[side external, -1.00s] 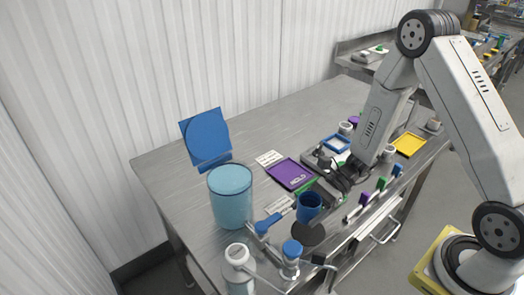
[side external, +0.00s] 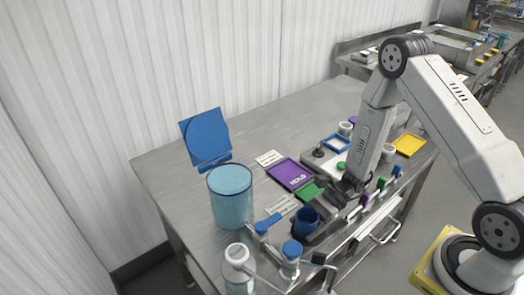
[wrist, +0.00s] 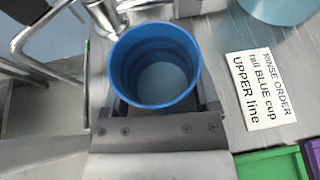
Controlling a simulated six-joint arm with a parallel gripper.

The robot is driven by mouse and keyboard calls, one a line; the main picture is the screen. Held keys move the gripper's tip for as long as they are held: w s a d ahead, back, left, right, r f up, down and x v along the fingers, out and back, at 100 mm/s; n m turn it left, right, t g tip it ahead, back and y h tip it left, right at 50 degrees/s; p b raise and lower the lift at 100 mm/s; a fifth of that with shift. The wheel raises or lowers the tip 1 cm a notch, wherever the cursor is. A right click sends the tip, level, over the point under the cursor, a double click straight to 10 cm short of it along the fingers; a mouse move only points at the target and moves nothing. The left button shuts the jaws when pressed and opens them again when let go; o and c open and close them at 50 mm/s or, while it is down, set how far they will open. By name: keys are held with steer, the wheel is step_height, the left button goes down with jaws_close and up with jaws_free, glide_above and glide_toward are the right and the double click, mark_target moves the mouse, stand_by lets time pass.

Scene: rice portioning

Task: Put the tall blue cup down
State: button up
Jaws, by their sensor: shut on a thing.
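The tall blue cup (side external: 306,222) is upright at the near side of the steel table, close to the blue-topped tap fitting. In the wrist view the cup (wrist: 125,70) is seen from above, with a paler bottom inside; I cannot tell how much liquid it holds. My gripper (wrist: 158,108) is shut on the cup, with a finger on either side of it. The cup's base and the dark round disc beneath that area are hidden, so I cannot tell whether the cup touches a surface.
A large clear blue container (side external: 230,200) stands to the left. A rinse order card (wrist: 260,88) lies beside the cup. A purple tray (side external: 290,173) and green tray (side external: 309,191) lie behind. A metal tap fitting (side external: 290,262) is close in front.

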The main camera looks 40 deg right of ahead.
steer(key=shift+f, duration=0.3)
steer(key=o, duration=1.2)
steer(key=shift+d, duration=0.15)
steer(key=shift+v, duration=3.8)
